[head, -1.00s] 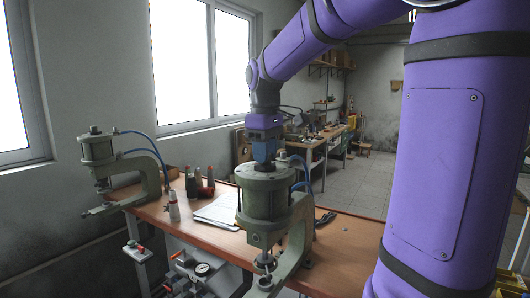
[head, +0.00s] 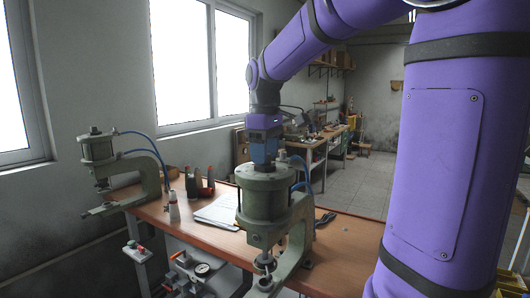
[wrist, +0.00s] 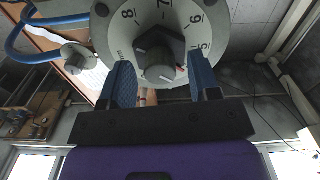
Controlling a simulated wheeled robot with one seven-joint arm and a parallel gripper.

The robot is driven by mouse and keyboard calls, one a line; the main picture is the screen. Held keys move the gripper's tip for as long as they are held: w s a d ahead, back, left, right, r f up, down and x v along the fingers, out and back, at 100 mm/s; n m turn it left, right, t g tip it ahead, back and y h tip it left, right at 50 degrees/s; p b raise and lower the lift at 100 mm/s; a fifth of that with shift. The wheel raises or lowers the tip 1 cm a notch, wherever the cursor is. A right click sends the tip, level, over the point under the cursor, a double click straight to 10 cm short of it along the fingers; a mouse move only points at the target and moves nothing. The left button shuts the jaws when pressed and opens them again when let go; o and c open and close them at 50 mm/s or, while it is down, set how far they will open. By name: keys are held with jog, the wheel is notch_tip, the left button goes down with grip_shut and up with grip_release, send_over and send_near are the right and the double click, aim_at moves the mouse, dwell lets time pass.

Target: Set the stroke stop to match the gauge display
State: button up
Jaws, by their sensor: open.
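The near green press (head: 265,215) stands at the bench's front, with a round cylinder on top. My gripper (head: 264,150) points down at the top of this cylinder. In the wrist view, the white stroke stop dial (wrist: 220,30) shows the numbers 8, 7, 6 and 5. A dark hexagonal knob (wrist: 160,42) sits at its middle, with a small red mark near its lower right. My gripper's blue fingers (wrist: 160,68) are apart, one on each side of the knob; contact cannot be told.
A second green press (head: 98,150) with a blue hose stands at the bench's left end. Blue hoses run close to my gripper.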

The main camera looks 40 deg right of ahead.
notch_tip(320, 180, up, 11)
dwell(0.5)
jog(key=shift+f, duration=0.15)
jog(key=s+a+f+m+t, duration=0.2)
jog(key=s+a+f, duration=0.3)
jog(key=s+f, duration=0.2)
jog(key=s+a+f+m+t, duration=0.3)
jog(key=s+a+f, duration=0.3)
jog(key=s, duration=0.5)
jog(key=shift+s+f, duration=0.25)
jog(key=shift+f, duration=0.6)
jog(key=shift+d, duration=0.1)
dwell(1.0)
